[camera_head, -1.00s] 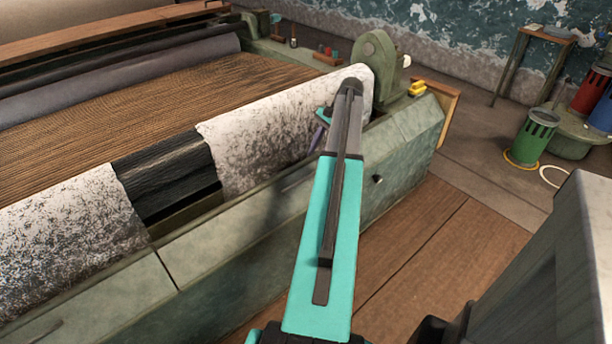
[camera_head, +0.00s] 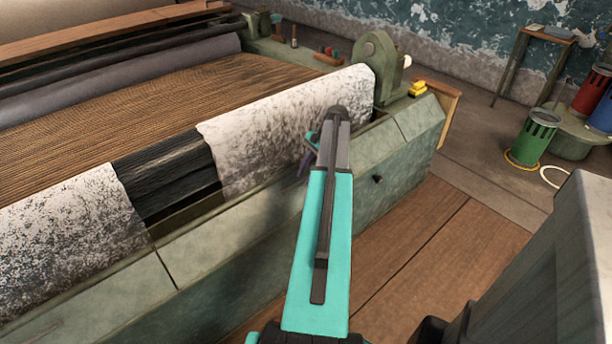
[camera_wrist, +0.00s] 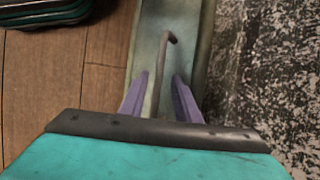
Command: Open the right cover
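The right cover (camera_head: 275,130) is a white sheet with dark speckles, lying curved and closed over the right part of the machine's front. Its speckled surface fills the right side of the wrist view (camera_wrist: 285,55). A thin brown bent rod like a handle (camera_wrist: 168,45) stands beside it over the green front ledge. My gripper (camera_wrist: 160,92) has two purple fingers apart, with the lower part of the rod between them. I see no contact; depth is hard to judge. In the head view my teal arm hides part of the cover's lower edge and most of the gripper.
A similar left cover (camera_head: 75,230) lies to the left, past a dark gap with a black roller (camera_head: 165,175). The green machine front (camera_head: 390,165) has a small dark knob (camera_head: 377,179). A yellow object (camera_head: 418,88) sits at the right end. Wooden floor (camera_head: 430,240) is clear in front.

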